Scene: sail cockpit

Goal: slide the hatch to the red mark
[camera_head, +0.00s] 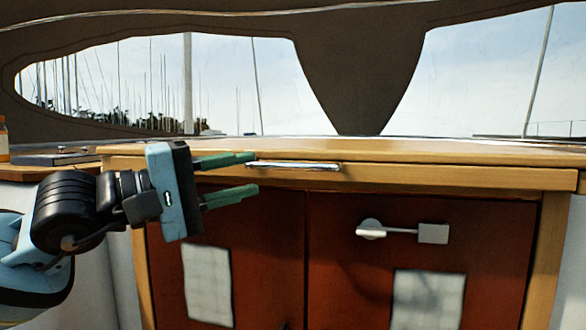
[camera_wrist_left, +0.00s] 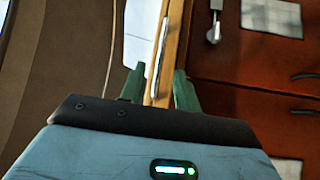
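The wooden hatch (camera_head: 430,174) spans the top of the cabinet, with a slim metal handle (camera_head: 300,166) on its front edge. The hatch edge (camera_wrist_left: 172,60) and the handle (camera_wrist_left: 158,45) also show in the left wrist view. My left gripper (camera_head: 256,172) is open, its green fingers pointing right, one above the other, at the handle's left end. In the left wrist view my left gripper (camera_wrist_left: 158,71) has its fingers on either side of the hatch edge and handle. I cannot tell whether they touch. No red mark is visible. My right gripper is not in view.
Red-brown cabinet doors (camera_head: 270,250) stand below the hatch, with a metal latch (camera_head: 400,231) and pale paper-like panels (camera_head: 207,285). A bottle (camera_head: 3,140) and a dark flat object (camera_head: 55,158) are at the far left. A dark canopy (camera_head: 360,70) with clear windows lies behind.

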